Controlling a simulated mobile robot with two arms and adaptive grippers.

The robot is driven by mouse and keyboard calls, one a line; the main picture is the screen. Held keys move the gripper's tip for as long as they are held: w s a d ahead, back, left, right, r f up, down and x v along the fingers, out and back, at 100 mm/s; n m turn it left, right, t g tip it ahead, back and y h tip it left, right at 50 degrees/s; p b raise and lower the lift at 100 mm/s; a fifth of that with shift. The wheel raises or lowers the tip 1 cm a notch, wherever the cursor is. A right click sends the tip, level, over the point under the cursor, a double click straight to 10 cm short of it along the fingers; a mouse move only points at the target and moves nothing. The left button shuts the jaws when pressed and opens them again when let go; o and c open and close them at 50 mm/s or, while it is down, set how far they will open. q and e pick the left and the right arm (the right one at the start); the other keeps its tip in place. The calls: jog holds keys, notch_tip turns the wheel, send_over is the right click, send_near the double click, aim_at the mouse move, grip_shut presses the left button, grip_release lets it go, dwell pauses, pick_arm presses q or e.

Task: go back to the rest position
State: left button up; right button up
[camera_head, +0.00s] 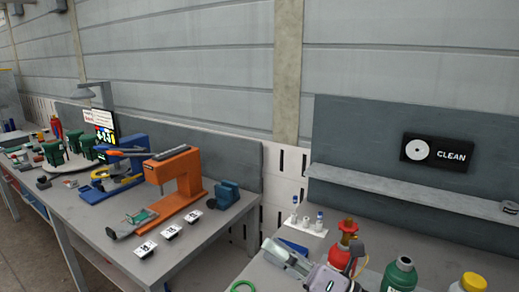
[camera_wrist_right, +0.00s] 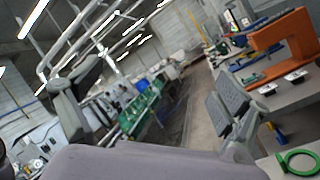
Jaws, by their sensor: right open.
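My right gripper (camera_head: 284,254) shows at the bottom of the head view, above the near workbench and pointing left. In the right wrist view its two grey fingers (camera_wrist_right: 148,95) are spread wide apart with nothing between them. My left gripper is in neither view. No object is held by the right gripper.
A green ring (camera_head: 242,286) lies near the right gripper. A red-topped bottle (camera_head: 342,246), a green bottle (camera_head: 400,275) and a yellow-capped one (camera_head: 468,283) stand to the right. Small vials (camera_head: 319,222) stand behind. An orange press (camera_head: 182,180) stands on the left bench.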

jog(key=w+d+f+m+t+h, duration=0.25)
jog(key=d+m+t+h, duration=0.35)
jog(key=m, duration=0.5)
jog(key=w+d+f+m+t+h, duration=0.1)
jog(key=d+f+m+t+h, duration=0.3)
jog(key=m+h, duration=0.5)
jog(key=s+d+f+m+g+h, duration=0.3)
jog(key=d+f+m+g+h, duration=0.1)
jog(key=d+f+m, duration=0.4)
jog(key=s+f+m+g, duration=0.4)
jog(key=s+f+g, duration=0.3)
jog(key=s+f, duration=0.45)
jog(key=s+f+m+g, duration=0.55)
jog(key=s+f, duration=0.25)
jog(key=s, duration=0.6)
notch_tip(320, 180, down, 27)
jog(key=n+g+b, duration=0.1)
jog(key=g, duration=0.1)
jog(key=s+d+f+b, duration=0.1)
jog(key=s+d+f, duration=0.2)
jog(key=s+f, duration=1.4)
jog(key=shift+f+g, duration=0.25)
jog(key=shift+g, duration=0.2)
jog(key=shift+s+d, duration=0.1)
